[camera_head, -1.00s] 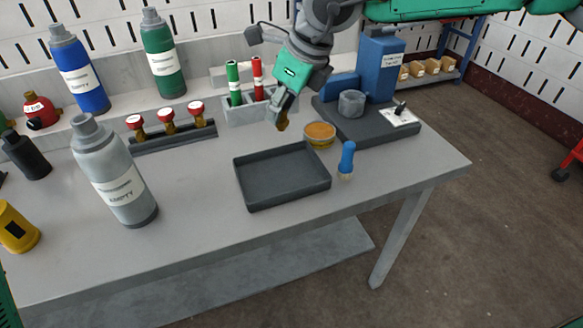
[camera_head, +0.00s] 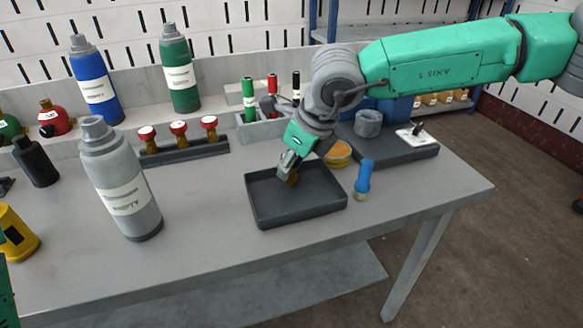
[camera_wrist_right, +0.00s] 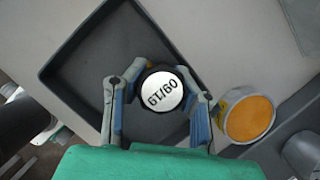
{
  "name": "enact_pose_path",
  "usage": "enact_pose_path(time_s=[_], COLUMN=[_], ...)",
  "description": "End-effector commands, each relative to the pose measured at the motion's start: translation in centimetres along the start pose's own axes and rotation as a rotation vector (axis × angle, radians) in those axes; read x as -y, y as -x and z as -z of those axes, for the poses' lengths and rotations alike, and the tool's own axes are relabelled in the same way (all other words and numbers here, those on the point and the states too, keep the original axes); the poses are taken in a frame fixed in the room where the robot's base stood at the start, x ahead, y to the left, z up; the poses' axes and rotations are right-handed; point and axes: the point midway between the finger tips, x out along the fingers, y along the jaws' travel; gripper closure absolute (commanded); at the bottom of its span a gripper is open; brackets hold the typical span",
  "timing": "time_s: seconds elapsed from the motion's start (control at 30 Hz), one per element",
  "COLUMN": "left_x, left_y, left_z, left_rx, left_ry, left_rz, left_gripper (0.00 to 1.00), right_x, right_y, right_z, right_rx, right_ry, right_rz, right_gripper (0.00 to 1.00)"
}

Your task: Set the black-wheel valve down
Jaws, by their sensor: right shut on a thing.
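My right gripper (camera_head: 289,168) is shut on the black-wheel valve; it also shows in the wrist view (camera_wrist_right: 160,100). In the wrist view the valve (camera_wrist_right: 163,91) has a black round wheel with a white lettered disc, between the two fingertips. In the head view only its brass lower part (camera_head: 292,179) shows below the fingers. It is over the dark grey tray (camera_head: 300,217), toward the back of its floor. I cannot tell whether it touches the floor. My left gripper is out of view.
Red-wheel valves (camera_head: 179,132) stand in a rack behind left. A grey bottle (camera_head: 122,185) stands left. Bare table lies between bottle and tray.

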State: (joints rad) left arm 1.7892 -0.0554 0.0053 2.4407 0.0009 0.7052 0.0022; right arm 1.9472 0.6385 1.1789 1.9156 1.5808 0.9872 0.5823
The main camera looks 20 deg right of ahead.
Motion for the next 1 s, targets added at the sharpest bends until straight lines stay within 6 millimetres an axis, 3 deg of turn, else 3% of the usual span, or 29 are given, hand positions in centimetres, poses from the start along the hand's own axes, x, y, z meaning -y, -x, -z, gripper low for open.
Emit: enact_pose_path(time_s=[0.2,0.23,0.27,0.67,1.0], left_x=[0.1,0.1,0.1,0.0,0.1], left_y=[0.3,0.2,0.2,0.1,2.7], left_z=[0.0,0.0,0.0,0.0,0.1], left_rx=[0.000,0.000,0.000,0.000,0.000], left_ry=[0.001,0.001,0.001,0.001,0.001], left_rz=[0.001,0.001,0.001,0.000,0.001], left_gripper=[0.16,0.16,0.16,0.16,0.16], right_x=[0.2,0.3,0.3,0.3,0.3], right_y=[-0.2,-0.2,-0.2,0.3,7.2], right_z=[0.2,0.2,0.3,0.1,0.0], right_rx=[0.002,0.003,0.003,0.004,0.006], right_ry=[-0.001,-0.001,-0.002,-0.002,-0.001], right_rz=[-0.002,-0.003,-0.003,-0.002,-0.001], right_gripper=[1.00,0.68,0.57,0.57,0.57])
